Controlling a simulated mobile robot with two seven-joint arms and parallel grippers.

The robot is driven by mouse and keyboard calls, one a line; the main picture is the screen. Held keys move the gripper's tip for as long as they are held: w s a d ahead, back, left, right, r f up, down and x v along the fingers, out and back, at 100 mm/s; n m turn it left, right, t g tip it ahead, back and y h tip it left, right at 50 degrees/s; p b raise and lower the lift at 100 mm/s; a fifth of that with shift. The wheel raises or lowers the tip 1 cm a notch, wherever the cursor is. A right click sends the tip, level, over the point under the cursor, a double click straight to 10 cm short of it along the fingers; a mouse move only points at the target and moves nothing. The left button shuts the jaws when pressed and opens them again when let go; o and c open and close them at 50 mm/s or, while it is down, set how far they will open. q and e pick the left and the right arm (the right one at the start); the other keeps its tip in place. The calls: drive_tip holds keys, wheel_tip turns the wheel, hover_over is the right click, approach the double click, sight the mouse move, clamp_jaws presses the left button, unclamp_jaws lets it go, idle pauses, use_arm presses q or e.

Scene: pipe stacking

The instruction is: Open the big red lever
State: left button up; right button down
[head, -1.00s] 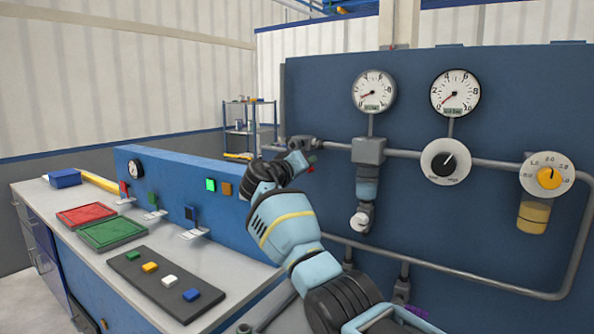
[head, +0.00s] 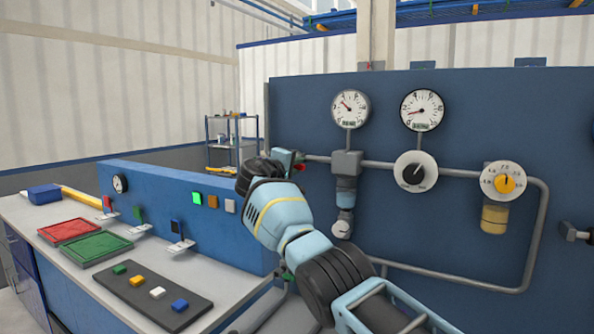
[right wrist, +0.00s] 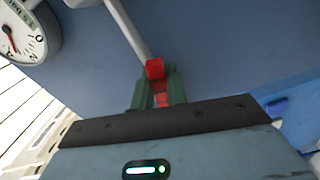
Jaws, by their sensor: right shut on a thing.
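The red lever (right wrist: 155,70) shows in the right wrist view as a short red piece between two green fingers. My right gripper (right wrist: 158,88) is shut on it. In the head view a small red part of the lever (head: 300,167) shows beside my right gripper (head: 290,158), at the left end of the upper pipe on the blue panel. My own wrist hides most of the lever's mount, so its exact angle is hard to tell. My left gripper is not in view.
The blue wall panel (head: 460,115) carries a left gauge (head: 350,108), a right gauge (head: 422,110), a black knob (head: 415,172) and a yellow knob (head: 503,183). A bench at left holds a red tray (head: 68,231), a green tray (head: 99,249) and a button strip (head: 130,296).

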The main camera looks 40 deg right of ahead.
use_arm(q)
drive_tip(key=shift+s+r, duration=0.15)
use_arm(e)
drive_tip(key=shift+s+r+n, duration=0.1)
drive_tip(key=shift+r+n, duration=0.7)
drive_tip(key=shift+n, duration=0.5)
drive_tip(key=c, duration=1.4)
unclamp_jaws()
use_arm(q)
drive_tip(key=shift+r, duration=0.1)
use_arm(e)
drive_tip(key=shift+a, duration=0.1)
